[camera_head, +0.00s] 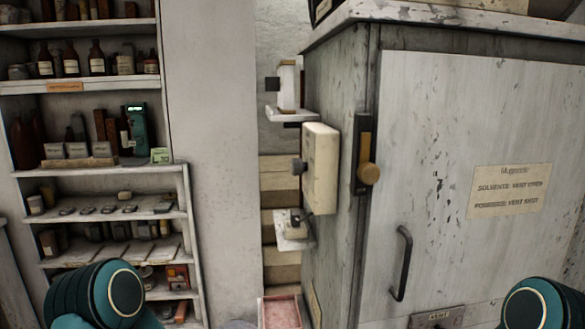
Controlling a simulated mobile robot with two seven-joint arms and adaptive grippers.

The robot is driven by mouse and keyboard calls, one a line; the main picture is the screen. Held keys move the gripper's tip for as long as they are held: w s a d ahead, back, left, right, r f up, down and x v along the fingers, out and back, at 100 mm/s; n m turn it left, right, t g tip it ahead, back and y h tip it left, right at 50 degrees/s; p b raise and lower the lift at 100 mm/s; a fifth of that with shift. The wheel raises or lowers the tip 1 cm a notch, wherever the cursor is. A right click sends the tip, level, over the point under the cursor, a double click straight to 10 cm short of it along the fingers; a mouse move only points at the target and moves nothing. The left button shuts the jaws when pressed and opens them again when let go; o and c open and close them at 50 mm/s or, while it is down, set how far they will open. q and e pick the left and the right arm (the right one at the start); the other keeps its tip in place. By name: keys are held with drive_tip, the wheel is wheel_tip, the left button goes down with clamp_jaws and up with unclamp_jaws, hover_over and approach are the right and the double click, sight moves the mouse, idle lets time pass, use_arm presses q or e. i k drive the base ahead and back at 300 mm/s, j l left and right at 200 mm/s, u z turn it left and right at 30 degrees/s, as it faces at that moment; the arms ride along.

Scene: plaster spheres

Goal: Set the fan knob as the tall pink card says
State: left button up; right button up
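No tall pink card can be made out in this view. A cream box (322,168) is fixed to the left side of a worn grey-white cabinet (420,110). A small dark knob (299,166) sticks out of the box's left side; its setting cannot be read. A round brass-coloured knob (369,174) sits on a dark upright plate (363,140) at the cabinet's front left edge. I cannot tell which is the fan knob. Only teal parts of my arms show at the bottom left and bottom right; neither gripper is in view.
A cream label (509,190) on the cabinet door mentions solvents, powders and a vent. The door has a dark handle (402,263). Shelves (100,170) with bottles and boxes stand at the left. A pink tray (281,313) is at the bottom centre.

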sight(299, 166)
drive_tip(key=i+j+z, duration=0.15)
drive_tip(key=j+z, duration=0.2)
drive_tip(key=j, duration=0.45)
drive_tip(key=j+z, duration=0.35)
drive_tip(key=j, duration=0.45)
drive_tip(key=j+z, duration=0.35)
drive_tip(key=j, duration=0.5)
